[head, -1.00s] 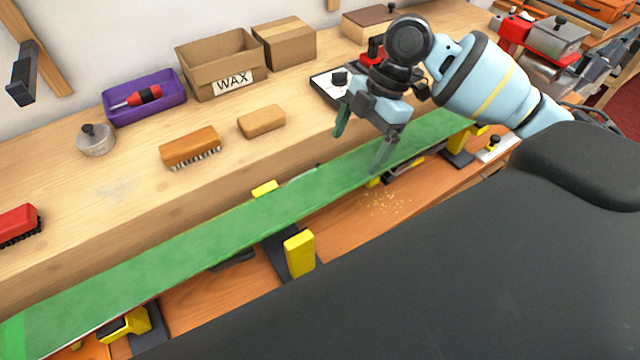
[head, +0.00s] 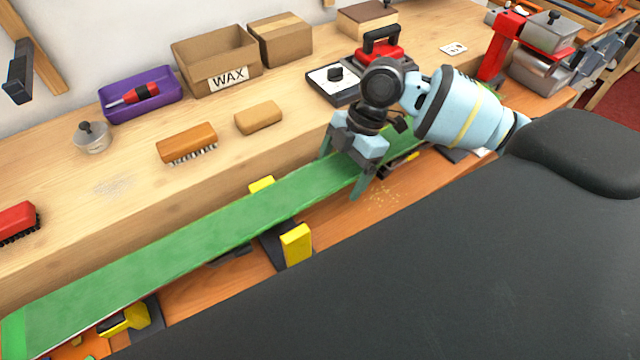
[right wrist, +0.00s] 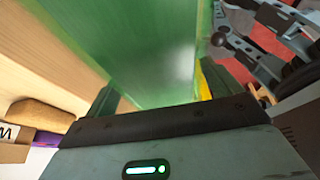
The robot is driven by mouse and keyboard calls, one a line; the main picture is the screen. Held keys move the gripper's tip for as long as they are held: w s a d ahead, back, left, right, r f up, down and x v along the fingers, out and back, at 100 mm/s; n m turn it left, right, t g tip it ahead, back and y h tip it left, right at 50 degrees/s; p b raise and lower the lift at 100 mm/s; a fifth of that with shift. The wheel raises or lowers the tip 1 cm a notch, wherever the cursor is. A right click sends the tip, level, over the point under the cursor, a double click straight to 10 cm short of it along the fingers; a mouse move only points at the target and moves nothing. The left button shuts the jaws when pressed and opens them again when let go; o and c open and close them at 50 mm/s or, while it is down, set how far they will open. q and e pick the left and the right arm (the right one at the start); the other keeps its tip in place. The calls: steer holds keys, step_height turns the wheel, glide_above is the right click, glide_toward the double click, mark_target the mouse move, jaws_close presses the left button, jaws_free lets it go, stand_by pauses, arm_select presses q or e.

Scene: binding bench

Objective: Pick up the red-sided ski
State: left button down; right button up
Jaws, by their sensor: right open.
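The ski (head: 200,232) is a long green board lying bottom up along the front of the bench, on yellow-and-black supports. A thin reddish line shows on its near edge at the lower left. My right gripper (head: 342,170) is open over the right part of the ski, with one finger at each long edge. In the right wrist view the ski (right wrist: 160,50) runs between the two open fingers (right wrist: 158,92); I cannot tell whether they touch it. The ski's far right part is partly hidden by my right arm. My left gripper is out of view.
Yellow-topped supports (head: 297,243) stand under and beside the ski. Behind it are a brush (head: 187,140), a tan block (head: 259,117), a purple tray (head: 112,108), a WAX box (head: 190,55) and a red-handled iron (head: 385,50). The bench between ski and brush is clear.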

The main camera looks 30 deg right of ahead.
steer(key=c, duration=0.9)
steer(key=shift+w+r, duration=0.1)
steer(key=shift+r, duration=0.05)
steer(key=shift+c, duration=1.3)
steer(key=shift+r, duration=1.25)
steer(key=s+a+r, duration=0.1)
steer(key=s+a, duration=0.2)
steer(key=s, duration=0.4)
steer(key=s+a+r, duration=0.1)
steer(key=s+a, duration=0.3)
steer(key=s, duration=0.3)
steer(key=shift+s+a+r, duration=0.15)
steer(key=shift+r, duration=0.05)
